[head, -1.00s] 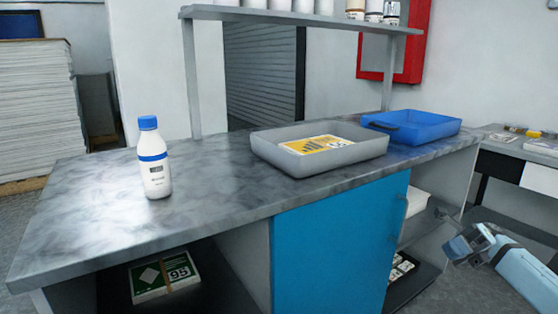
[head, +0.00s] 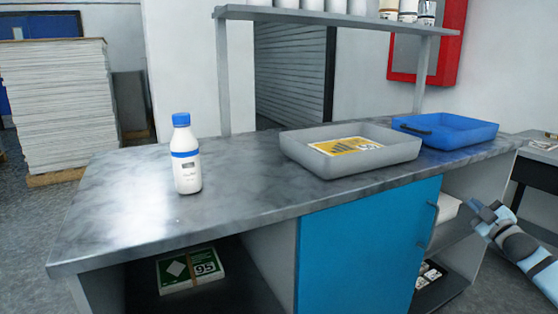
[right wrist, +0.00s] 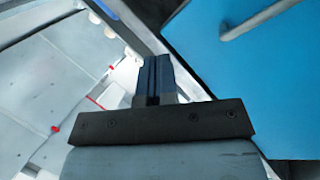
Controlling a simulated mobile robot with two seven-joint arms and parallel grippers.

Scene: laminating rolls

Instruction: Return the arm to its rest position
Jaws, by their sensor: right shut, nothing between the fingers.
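My right gripper (head: 482,211) is at the right side of the head view, in front of the open shelves at the counter's right end. It is shut and empty. In the right wrist view its two dark fingers (right wrist: 153,78) are pressed together, with the blue cabinet door (right wrist: 250,60) to their right. My left gripper does not show in the head view.
A grey counter (head: 130,215) carries a white bottle with a blue cap (head: 187,160), a grey tray (head: 375,157) with a yellow packet (head: 345,145), and a blue tray (head: 460,130). Below are a blue door (head: 365,245) and a green-and-white pack (head: 190,270). Stacked sheets (head: 55,105) stand at left.

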